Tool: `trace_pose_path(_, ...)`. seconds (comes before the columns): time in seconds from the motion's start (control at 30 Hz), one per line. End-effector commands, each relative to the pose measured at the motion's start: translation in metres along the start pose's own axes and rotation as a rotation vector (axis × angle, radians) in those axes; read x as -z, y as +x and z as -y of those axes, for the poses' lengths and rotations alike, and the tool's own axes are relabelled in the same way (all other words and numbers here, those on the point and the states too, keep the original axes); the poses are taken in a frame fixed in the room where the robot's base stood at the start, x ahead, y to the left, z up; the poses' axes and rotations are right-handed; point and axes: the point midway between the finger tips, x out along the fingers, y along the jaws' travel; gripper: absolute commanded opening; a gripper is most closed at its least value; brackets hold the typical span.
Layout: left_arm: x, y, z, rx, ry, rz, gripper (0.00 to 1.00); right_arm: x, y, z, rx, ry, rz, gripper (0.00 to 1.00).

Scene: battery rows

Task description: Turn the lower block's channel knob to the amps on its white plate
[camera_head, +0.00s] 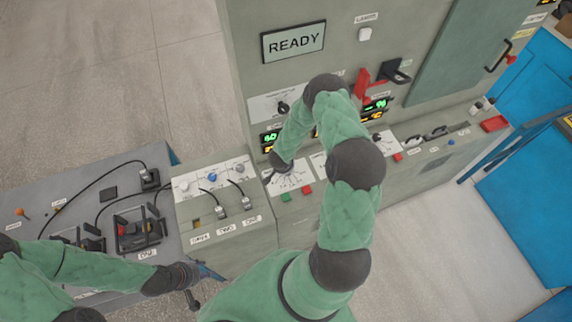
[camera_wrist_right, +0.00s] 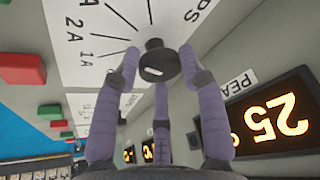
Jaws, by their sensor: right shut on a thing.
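The channel knob (camera_wrist_right: 153,58) is black with a short white mark. It stands on a white dial plate (camera_wrist_right: 95,30) printed with amp marks such as 1A and 2A; the plate also shows in the head view (camera_head: 293,180). My right gripper (camera_wrist_right: 160,75) is shut on the knob with its purple fingers around it. In the head view the right wrist reaches down to the plate, and the knob is hidden there. I cannot tell which mark the knob points to. My left gripper (camera_head: 208,270) is low, beside the grey bench and away from the knob; its fingers are too small to judge.
An orange display (camera_wrist_right: 268,117) sits close to the right fingers. Red (camera_wrist_right: 22,69) and green buttons lie beside the plate. A READY screen (camera_head: 293,42) and a red lever (camera_head: 365,86) are on the cabinet. A box with plugs (camera_head: 218,205) stands left of the right arm.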

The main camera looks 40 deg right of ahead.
Motion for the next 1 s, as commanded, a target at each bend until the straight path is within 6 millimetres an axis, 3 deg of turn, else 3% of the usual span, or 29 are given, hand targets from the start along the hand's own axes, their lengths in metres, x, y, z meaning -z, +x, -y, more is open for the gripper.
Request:
trace_pose_path(0.4, -0.0003, -0.0093, -0.0033, 0.0, 0.0, 0.0, 0.4, 0.0059, -0.001, 0.0032, -0.064, 0.167, -0.009, 0.09)
trace_pose_path(0.93, -0.0004, -0.0098, -0.0035, 0.0, 0.0, 0.0, 0.4, 0.0082, -0.0008, 0.0029, -0.073, 0.189, -0.013, 0.09)
trace_pose_path(0.97, -0.0004, -0.0098, -0.0035, 0.0, 0.0, 0.0, 0.4, 0.0082, -0.0008, 0.0029, -0.073, 0.189, -0.013, 0.47)
trace_pose_path(1.0, -0.0003, -0.0098, -0.0035, 0.0, 0.0, 0.0, 0.4, 0.0084, -0.0008, 0.0029, -0.073, 0.189, -0.013, 0.58)
